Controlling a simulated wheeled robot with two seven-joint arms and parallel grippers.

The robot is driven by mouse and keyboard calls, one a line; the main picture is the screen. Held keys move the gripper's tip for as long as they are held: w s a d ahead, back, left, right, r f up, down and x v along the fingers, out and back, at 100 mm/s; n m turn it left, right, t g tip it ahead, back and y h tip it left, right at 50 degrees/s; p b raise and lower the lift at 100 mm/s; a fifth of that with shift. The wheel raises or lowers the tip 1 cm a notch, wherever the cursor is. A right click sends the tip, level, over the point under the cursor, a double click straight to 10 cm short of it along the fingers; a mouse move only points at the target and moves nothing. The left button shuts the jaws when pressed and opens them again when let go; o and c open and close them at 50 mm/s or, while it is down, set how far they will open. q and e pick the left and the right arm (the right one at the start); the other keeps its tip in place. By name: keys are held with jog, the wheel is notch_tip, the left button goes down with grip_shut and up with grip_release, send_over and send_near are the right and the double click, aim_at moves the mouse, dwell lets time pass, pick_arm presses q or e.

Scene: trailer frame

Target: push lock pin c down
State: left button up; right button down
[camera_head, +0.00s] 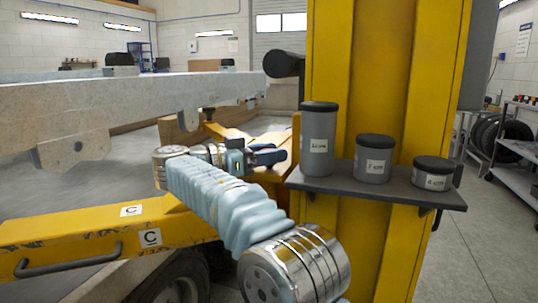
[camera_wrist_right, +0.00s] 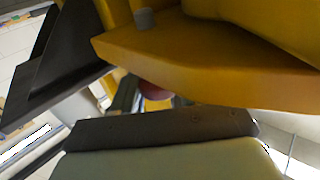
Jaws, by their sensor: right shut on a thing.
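A yellow frame beam (camera_head: 110,236) carries white labels marked C (camera_head: 150,238). My right gripper (camera_head: 268,157) reaches to a yellow bracket on the post, beyond my pale-sleeved right arm. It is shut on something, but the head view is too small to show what. In the right wrist view a dark finger (camera_wrist_right: 165,130) lies close below a yellow plate (camera_wrist_right: 200,60). A small red rounded part (camera_wrist_right: 155,90) shows between them, partly hidden. A short grey peg (camera_wrist_right: 145,18) stands at the plate's edge. I cannot tell which part is lock pin c. My left gripper is not in view.
A thick yellow post (camera_head: 375,90) stands right of the gripper. Its dark shelf (camera_head: 400,193) holds three grey lidded canisters (camera_head: 318,140). A long grey beam (camera_head: 120,105) crosses at the left. A wheel (camera_head: 175,285) sits below the frame. A cart (camera_head: 515,165) stands far right.

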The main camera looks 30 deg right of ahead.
jog(key=shift+f, duration=0.1)
jog(key=c, duration=0.7)
grip_release()
jog(key=shift+o, duration=0.2)
jog(key=shift+a, duration=0.1)
jog(key=w+a, duration=0.1)
jog(key=a, duration=1.2)
jog(key=shift+a+p, duration=0.3)
jog(key=shift+p, duration=0.05)
